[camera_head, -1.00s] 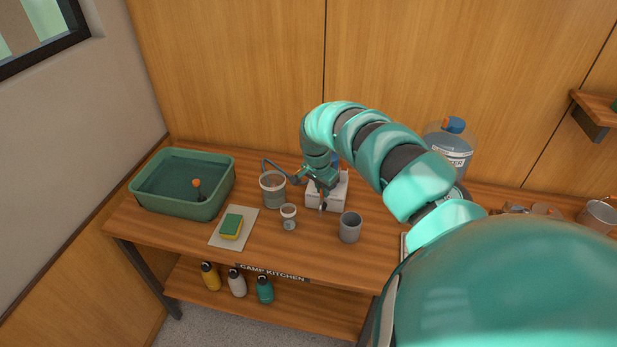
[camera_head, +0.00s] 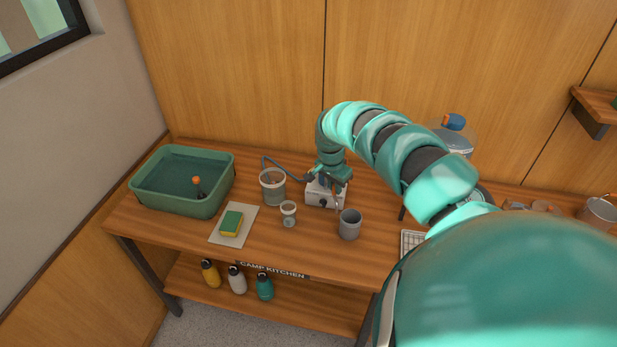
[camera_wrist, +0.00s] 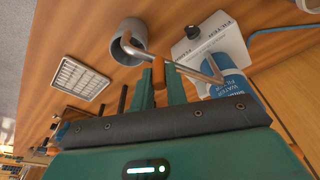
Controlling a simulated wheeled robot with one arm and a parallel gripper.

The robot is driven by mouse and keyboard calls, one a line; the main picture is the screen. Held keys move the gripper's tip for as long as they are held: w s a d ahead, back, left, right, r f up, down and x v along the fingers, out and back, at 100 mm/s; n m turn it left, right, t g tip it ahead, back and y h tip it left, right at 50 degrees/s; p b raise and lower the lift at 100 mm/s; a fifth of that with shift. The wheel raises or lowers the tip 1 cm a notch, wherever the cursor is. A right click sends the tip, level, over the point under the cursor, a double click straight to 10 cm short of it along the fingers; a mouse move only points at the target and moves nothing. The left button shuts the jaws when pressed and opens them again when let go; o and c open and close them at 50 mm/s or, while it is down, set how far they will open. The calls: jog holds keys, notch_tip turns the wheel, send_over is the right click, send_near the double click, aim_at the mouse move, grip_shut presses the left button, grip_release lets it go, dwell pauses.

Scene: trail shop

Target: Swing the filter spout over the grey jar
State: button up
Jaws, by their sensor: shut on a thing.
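The grey jar (camera_head: 349,228) stands upright on the bench; in the wrist view its open mouth shows beside the spout (camera_wrist: 186,70). The spout is a thin bent metal tube coming from the blue filter (camera_wrist: 226,84), which stands on a white base (camera_head: 319,195). My gripper (camera_wrist: 162,72) is shut on the spout's brown grip (camera_wrist: 158,74). In the wrist view the spout's bent end overlaps the jar's mouth; in the head view it reaches the jar's back rim. How far it overhangs is hard to tell. My gripper (camera_head: 337,181) partly hides the filter in the head view.
A larger pot (camera_head: 272,190) and a small cup (camera_head: 289,216) stand left of the base. A blue hose (camera_head: 283,168) runs behind. A green basin (camera_head: 160,202) and a sponge (camera_head: 231,223) are further left. A white rack (camera_head: 411,242) lies right of the jar.

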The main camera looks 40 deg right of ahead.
jog(key=shift+s+d, duration=0.35)
jog(key=shift+d, duration=0.35)
jog(key=shift+s+d+f+b, duration=0.1)
jog(key=shift+s+d+b, duration=0.1)
jog(key=shift+d, duration=0.35)
jog(key=shift+s+d+b, duration=0.1)
jog(key=shift+d+b, duration=0.1)
jog(key=shift+d, duration=0.3)
jog(key=o, duration=1)
jog(key=shift+o, duration=0.2)
notch_tip(320, 180, up, 9)
jog(key=shift+p, duration=0.4)
